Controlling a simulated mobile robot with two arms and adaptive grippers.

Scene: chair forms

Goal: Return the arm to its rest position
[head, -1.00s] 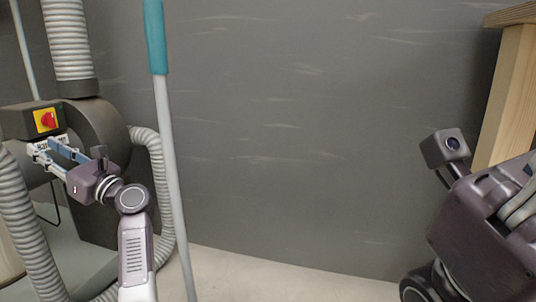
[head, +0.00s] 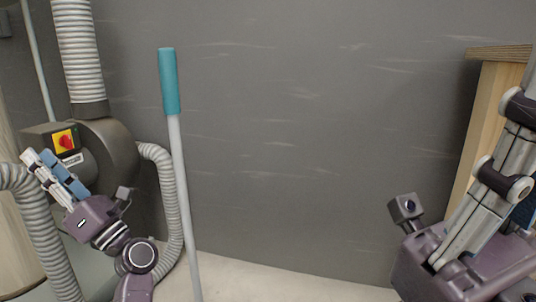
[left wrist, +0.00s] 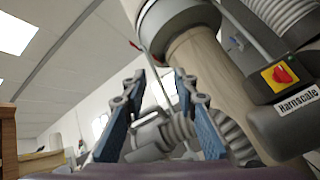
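My left gripper (head: 38,164) is at the left of the head view, pointing up and left in front of the grey extractor machine (head: 118,150). Its two blue-padded fingers (left wrist: 162,82) stand apart with nothing between them in the left wrist view. The red and yellow switch (head: 65,140) is just above and right of the fingers in the head view. My right gripper (head: 515,115) is at the right edge of the head view, pointing up, partly cut off. Its finger gap does not show.
A pole with a teal grip (head: 170,82) stands close to the right of my left arm. Ribbed hoses (head: 78,55) run around the machine. A wooden piece of furniture (head: 485,90) stands behind my right gripper. The grey wall (head: 300,150) between is clear.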

